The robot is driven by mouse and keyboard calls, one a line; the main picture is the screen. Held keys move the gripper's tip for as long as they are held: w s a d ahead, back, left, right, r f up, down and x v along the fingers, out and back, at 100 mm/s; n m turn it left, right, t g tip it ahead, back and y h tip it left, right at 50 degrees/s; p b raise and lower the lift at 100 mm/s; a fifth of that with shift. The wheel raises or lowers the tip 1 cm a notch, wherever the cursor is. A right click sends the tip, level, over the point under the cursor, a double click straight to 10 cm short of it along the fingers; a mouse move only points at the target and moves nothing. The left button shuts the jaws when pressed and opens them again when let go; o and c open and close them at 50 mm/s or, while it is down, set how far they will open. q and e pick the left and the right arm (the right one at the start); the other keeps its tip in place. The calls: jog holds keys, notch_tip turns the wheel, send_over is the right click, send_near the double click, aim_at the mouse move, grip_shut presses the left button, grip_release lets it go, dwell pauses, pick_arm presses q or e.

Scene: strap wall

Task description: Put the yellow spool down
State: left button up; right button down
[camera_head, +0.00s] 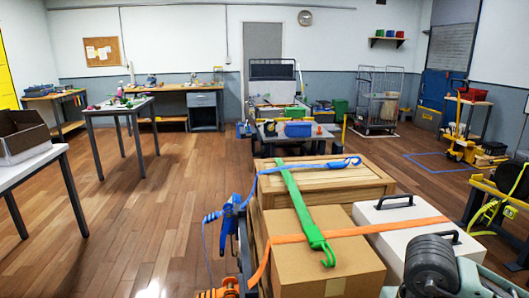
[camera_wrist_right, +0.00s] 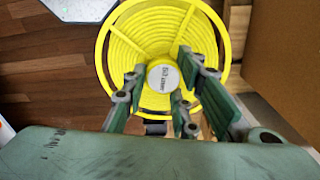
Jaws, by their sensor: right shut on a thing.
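In the right wrist view, the yellow spool (camera_wrist_right: 122,48) has a round, ribbed face with spokes and a white-labelled hub (camera_wrist_right: 163,78). My right gripper (camera_wrist_right: 163,85) is shut on the spool, with its grey-green fingers around the hub. The spool's lower part is hidden behind the fingers and the green gripper body. I cannot pick out the spool or my right gripper with certainty in the head view. My left gripper is not in view.
A cardboard box (camera_head: 322,262) and a wooden crate (camera_head: 335,182) stand in front, crossed by green (camera_head: 300,205) and orange (camera_head: 385,231) straps. A white case (camera_head: 405,213) is beside the box. A table (camera_head: 30,164) stands at left; wooden floor (camera_head: 150,205) is clear between.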

jog(key=r+n, duration=0.1)
jog(key=n, duration=0.2)
jog(key=a+r+n+p, duration=0.1)
jog(key=n, duration=0.2)
jog(key=s+a+r+n+p, duration=0.1)
jog(key=n, duration=0.1)
jog(key=shift+a+r+n, duration=0.15)
jog(key=shift+n, duration=0.25)
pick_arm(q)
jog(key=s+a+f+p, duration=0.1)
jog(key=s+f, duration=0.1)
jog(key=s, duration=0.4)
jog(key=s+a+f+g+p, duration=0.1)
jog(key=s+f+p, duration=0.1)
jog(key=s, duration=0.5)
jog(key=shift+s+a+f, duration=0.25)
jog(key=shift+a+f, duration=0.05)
pick_arm(e)
jog(key=shift+s+a+r+n, duration=0.3)
jog(key=shift+r+n, duration=0.25)
jog(key=shift+n, duration=1.1)
jog(key=shift+s+a+r+n, duration=0.15)
jog(key=shift+a+r+n, duration=0.3)
jog(key=shift+n, duration=1.25)
jog(key=shift+s+a+r+n, duration=0.3)
jog(key=shift+r+n, duration=0.3)
jog(key=shift+n, duration=1.05)
